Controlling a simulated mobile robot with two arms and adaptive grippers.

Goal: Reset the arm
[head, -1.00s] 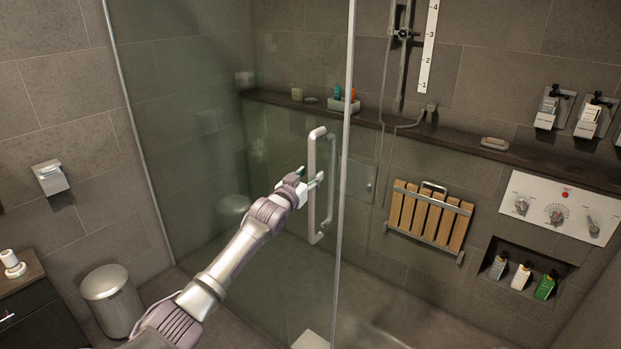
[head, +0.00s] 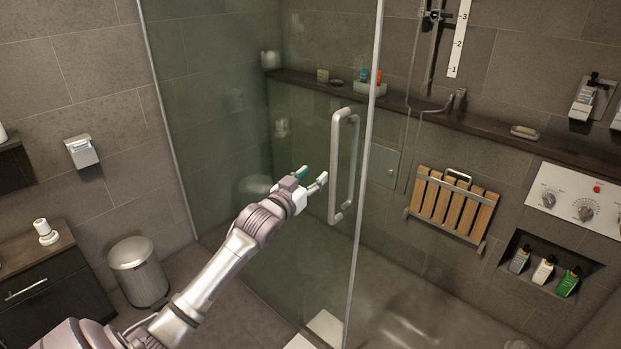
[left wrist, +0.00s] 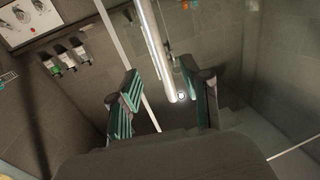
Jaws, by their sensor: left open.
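My left gripper (head: 311,177) is in the middle of the head view, in front of the glass shower door (head: 225,110). Its two fingers are spread apart with nothing between them. The tall metal door handle (head: 338,170) stands just to the right of the fingertips, and a small gap shows between them. In the left wrist view the open fingers (left wrist: 165,98) flank the lower end of the handle (left wrist: 155,50), which lies beyond them. My right gripper is in neither view.
A folded wooden seat (head: 452,205), a control panel (head: 580,200) and a niche with bottles (head: 543,270) are on the wall at right. A metal bin (head: 138,270) and a dark cabinet (head: 45,300) stand at left. Floor between bin and door is clear.

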